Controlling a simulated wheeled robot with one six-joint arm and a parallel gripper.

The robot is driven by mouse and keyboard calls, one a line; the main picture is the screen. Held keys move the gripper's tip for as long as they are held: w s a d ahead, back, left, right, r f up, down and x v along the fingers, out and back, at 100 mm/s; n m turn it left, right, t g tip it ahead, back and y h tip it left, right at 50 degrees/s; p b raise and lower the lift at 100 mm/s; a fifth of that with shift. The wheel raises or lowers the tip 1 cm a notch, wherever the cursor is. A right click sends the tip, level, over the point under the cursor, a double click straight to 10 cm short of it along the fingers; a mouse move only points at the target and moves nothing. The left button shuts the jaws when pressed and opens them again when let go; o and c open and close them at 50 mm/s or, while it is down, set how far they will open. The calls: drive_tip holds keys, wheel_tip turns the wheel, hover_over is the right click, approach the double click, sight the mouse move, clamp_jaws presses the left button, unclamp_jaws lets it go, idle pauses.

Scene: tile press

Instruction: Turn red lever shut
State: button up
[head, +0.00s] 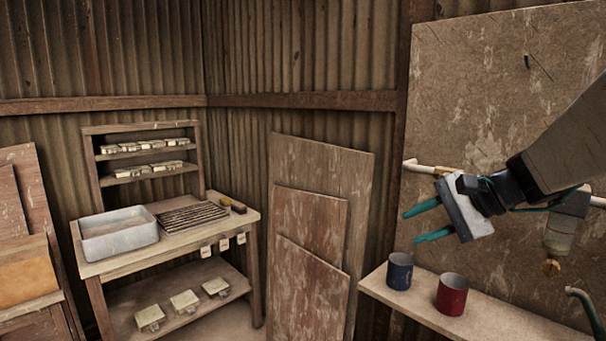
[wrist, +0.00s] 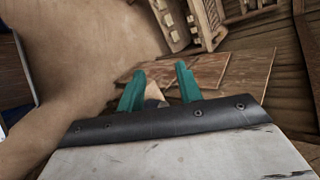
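My gripper (head: 424,222) is at the right of the head view, in front of a worn wall board (head: 480,75). Its two teal fingers point left and stand apart. In the wrist view the fingers (wrist: 160,85) are also spread, with a small pale shape between or beyond them that I cannot identify. A pale pipe (head: 420,167) runs along the board and passes behind my gripper, with a brass-coloured fitting by it. I cannot make out a red lever in either view; my gripper and arm cover part of the pipe.
A blue mug (head: 399,271) and a red mug (head: 451,296) stand on a shelf (head: 505,322) below my gripper. A brass nozzle (head: 551,267) hangs at the right. Panels (head: 335,165) lean left of the board. A workbench (head: 160,250) stands further left.

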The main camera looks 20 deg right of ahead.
drive_tip(key=s+d+r+m+t+h, duration=0.1)
drive_tip(key=d+r+m+t+h, duration=0.25)
drive_tip(key=d, duration=0.75)
drive_tip(key=s+d+r+m+t+h, duration=0.25)
drive_tip(key=d+m, duration=0.25)
drive_tip(key=d, duration=0.5)
drive_tip(key=shift+t+y, duration=0.3)
drive_tip(key=shift+t, duration=0.1)
drive_tip(key=x, duration=0.8)
drive_tip(key=shift+w+f, duration=0.2)
drive_tip(key=shift+f, duration=0.1)
clamp_jaws()
